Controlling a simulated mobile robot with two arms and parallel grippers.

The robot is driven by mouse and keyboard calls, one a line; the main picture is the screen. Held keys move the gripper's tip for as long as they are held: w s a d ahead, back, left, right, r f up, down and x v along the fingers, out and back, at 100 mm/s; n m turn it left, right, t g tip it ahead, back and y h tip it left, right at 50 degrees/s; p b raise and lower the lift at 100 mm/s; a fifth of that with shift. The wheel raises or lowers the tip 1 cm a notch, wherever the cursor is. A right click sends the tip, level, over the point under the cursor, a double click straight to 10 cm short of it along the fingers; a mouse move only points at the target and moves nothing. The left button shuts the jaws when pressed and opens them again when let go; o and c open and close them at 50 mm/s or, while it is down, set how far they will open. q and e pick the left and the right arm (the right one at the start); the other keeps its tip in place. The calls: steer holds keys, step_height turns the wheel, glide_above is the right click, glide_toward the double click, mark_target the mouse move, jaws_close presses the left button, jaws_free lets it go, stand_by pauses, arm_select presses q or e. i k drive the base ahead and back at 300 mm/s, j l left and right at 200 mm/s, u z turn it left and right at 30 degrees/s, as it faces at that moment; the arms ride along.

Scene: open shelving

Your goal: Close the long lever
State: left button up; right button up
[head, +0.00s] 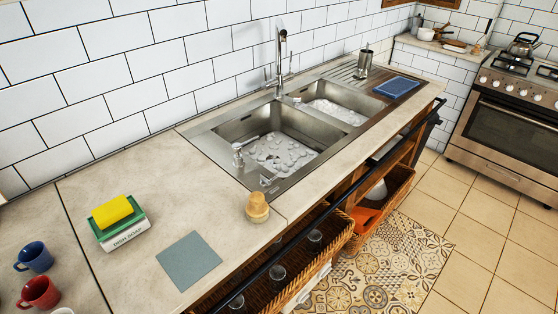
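A chrome faucet (281,65) stands upright at the back edge of the double sink (213,136). Thin upright metal parts stand close to either side of it, one on the left (267,78) and one on the right (290,64). They look like levers, but they are too small to tell which is the long one or whether either is open. I cannot tell if water is running. Neither of my grippers is in view.
A soap dispenser (238,154) and a wooden-topped brush (257,207) stand near the sink's front. A yellow sponge (112,211), a grey cloth (188,260) and blue (35,257) and red (40,292) mugs are on the left. A black rail (290,246) runs along the counter front.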

mark_target(292, 75)
steer(key=u, duration=0.8)
steer(key=l+u, duration=1)
steer(key=k+l+u, duration=0.1)
steer(key=l+u, duration=0.4)
steer(key=k+l+u, duration=0.2)
steer(key=l+u, duration=0.3)
